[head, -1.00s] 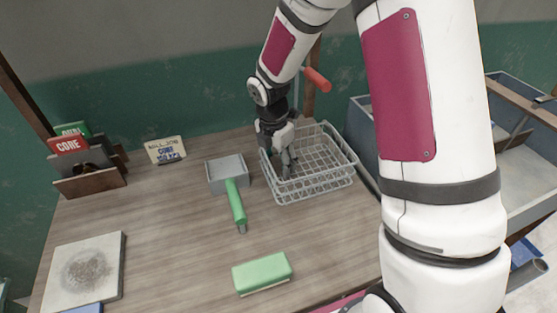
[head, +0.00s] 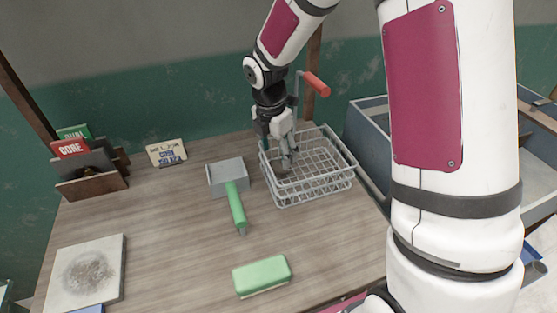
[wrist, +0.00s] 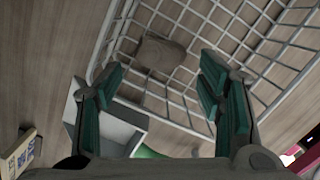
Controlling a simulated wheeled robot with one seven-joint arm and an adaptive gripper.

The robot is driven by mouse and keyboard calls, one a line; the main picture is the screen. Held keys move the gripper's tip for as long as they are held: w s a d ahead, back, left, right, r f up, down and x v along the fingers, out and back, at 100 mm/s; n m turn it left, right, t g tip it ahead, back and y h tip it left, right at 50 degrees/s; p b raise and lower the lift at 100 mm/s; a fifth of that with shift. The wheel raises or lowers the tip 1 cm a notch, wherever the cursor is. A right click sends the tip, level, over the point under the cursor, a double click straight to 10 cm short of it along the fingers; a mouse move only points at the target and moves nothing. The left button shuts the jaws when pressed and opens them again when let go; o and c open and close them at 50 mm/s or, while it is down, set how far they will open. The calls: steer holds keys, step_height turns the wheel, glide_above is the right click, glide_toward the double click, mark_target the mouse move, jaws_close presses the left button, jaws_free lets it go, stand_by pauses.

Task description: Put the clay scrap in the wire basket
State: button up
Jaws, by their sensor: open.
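The wire basket (head: 318,190) stands at the back right of the wooden table, and its grid also shows in the wrist view (wrist: 213,27). The clay scrap, a grey-brown lump (wrist: 160,54), lies inside the basket on its wire floor, near one side. In the head view my gripper (head: 287,161) hangs over the basket's left part. In the wrist view my gripper (wrist: 163,82) is open, with its green-padded fingers wide apart. The scrap lies beyond the fingertips, apart from them, and nothing is held.
A grey dustpan with a green handle (head: 236,207) lies just left of the basket. A green block (head: 262,276) lies at the front. A pale slab (head: 85,272), a card rack (head: 92,185) and a small sign (head: 166,153) are on the left.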

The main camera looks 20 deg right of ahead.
mark_target(275, 170)
step_height(275, 170, up, 7)
steer(key=shift+s+a+p, duration=0.15)
steer(key=shift+a+p, duration=0.2)
steer(key=shift+f, duration=0.1)
